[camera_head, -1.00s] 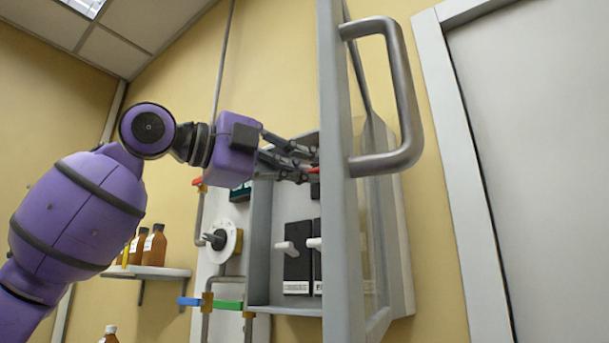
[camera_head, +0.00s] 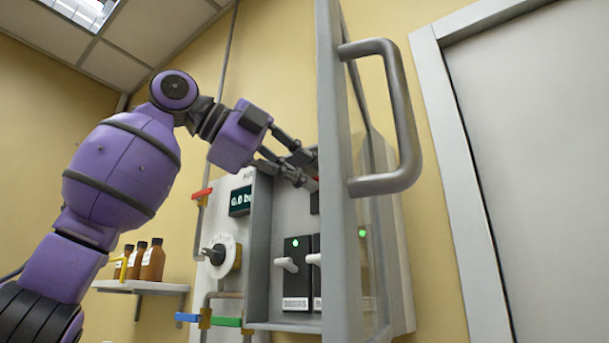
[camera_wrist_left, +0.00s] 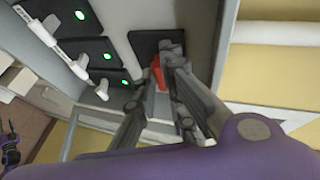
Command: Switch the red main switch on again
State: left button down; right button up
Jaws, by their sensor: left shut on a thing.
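The red main switch (camera_wrist_left: 157,74) shows in the left wrist view as a red handle on a black block. My left gripper (camera_head: 310,172) reaches into the open cabinet (camera_head: 259,240) from the left. Its fingers (camera_wrist_left: 170,80) are shut on the red handle. The fingers and the door frame hide part of the switch.
The cabinet door (camera_head: 340,230) stands open with a grey handle (camera_head: 402,120). Inside, black breakers (camera_head: 297,265) with white levers carry green lights. A lit display (camera_head: 240,201), dial (camera_head: 218,255) and valves are left of them. Bottles (camera_head: 153,260) stand on a shelf (camera_head: 150,287).

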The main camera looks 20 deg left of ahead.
pick_arm(q)
jog(key=c, duration=1.8)
grip_release()
jog(key=shift+c, duration=0.2)
jog(key=v, duration=1.2)
